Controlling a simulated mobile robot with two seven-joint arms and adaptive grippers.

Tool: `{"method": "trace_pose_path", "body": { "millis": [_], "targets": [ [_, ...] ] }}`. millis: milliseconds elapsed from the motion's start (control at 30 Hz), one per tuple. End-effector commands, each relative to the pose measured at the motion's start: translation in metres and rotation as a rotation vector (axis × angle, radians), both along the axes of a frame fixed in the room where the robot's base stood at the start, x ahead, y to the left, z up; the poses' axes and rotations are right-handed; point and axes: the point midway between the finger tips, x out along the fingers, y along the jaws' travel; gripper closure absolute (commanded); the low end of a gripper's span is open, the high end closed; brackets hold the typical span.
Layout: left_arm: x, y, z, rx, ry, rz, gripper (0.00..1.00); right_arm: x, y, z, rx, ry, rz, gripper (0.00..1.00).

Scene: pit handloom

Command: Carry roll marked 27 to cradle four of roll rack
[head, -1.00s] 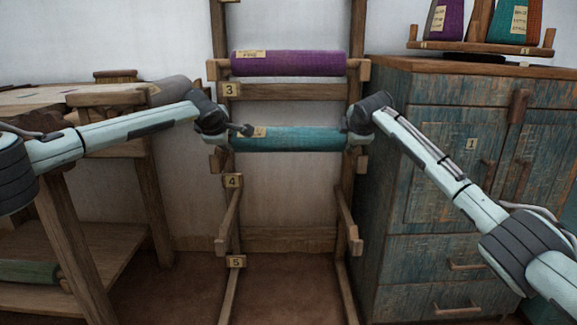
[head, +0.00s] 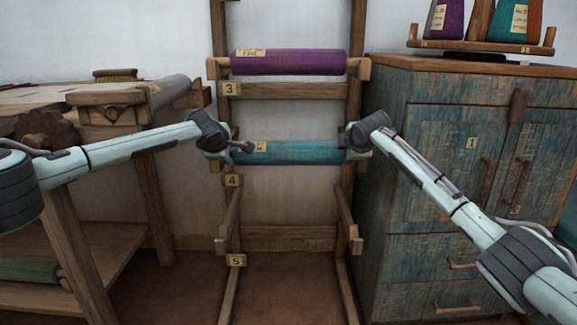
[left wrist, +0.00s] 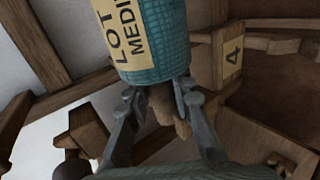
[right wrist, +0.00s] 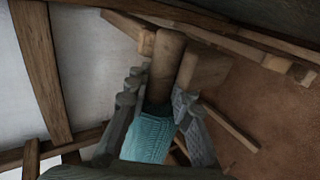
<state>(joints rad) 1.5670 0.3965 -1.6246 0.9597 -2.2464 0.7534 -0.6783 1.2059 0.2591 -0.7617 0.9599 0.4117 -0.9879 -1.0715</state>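The teal roll (head: 290,153) lies level between my two grippers in the head view, close above or at cradle four of the roll rack (head: 232,180); I cannot tell if it rests there. Its label reads "LOT" and "MEDI" in the left wrist view (left wrist: 130,35); the number 27 is not legible. My left gripper (head: 236,150) has its fingers around the roll's left end, with a wooden stub between them (left wrist: 163,103). My right gripper (head: 352,150) has its fingers on both sides of the roll's right end, which shows in the right wrist view (right wrist: 150,137).
A purple roll (head: 288,62) lies in cradle three above. Cradle five (head: 236,261) below is empty. A blue cabinet (head: 440,190) stands close at right, with a cone holder (head: 480,46) on top. A wooden bench (head: 110,235) with a grey roll (head: 168,91) is at left.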

Motion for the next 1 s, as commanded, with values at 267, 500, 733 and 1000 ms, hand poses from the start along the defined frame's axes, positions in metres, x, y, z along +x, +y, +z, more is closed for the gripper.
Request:
{"method": "trace_pose_path", "body": {
  "millis": [267, 500, 733, 1000],
  "targets": [
    [0.0, 0.0, 0.0, 0.001, 0.001, 0.001, 0.57, 0.0, 0.0, 0.0, 0.0, 0.0, 0.0, 0.57],
    [0.0, 0.0, 0.001, 0.001, 0.0, 0.001, 0.57, 0.0, 0.0, 0.0, 0.0, 0.0, 0.0, 0.57],
    [-0.002, 0.0, 0.003, 0.001, 0.0, -0.001, 0.57, 0.0, 0.0, 0.001, 0.0, 0.0, 0.0, 0.57],
    [-0.035, 0.0, 0.026, 0.0, -0.002, -0.004, 0.57, 0.0, 0.0, 0.001, 0.0, 0.0, 0.0, 0.57]
  ]
}}
